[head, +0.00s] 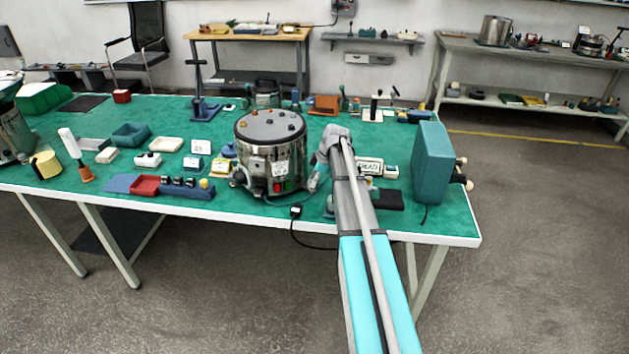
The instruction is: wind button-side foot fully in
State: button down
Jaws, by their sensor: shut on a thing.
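A round steel drum (256,160) stands on the green bench top, with a dark lid (270,124) bearing several small coloured knobs. Its front has a white label (280,169) and a green and red button panel (286,186). My gripper (317,181) is low at the drum's right side, close to the button panel. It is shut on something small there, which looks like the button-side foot. The foot itself is too small and covered to make out, so how far it is wound in cannot be told.
A black cable with a small box (296,211) hangs over the front edge. Trays, including a red one (145,186), and small parts crowd the left.

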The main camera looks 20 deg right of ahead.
jog(key=n+g, duration=0.1)
jog(key=n, duration=0.3)
jog(key=shift+w+n+g, duration=0.1)
jog(key=shift+n+g, duration=0.2)
jog(key=shift+g, duration=0.1)
jog(key=shift+a+n+g, duration=0.15)
jog(key=shift+n+g, duration=0.55)
jog(key=shift+n, duration=0.9)
jog(key=shift+c, duration=1.7)
grip_release()
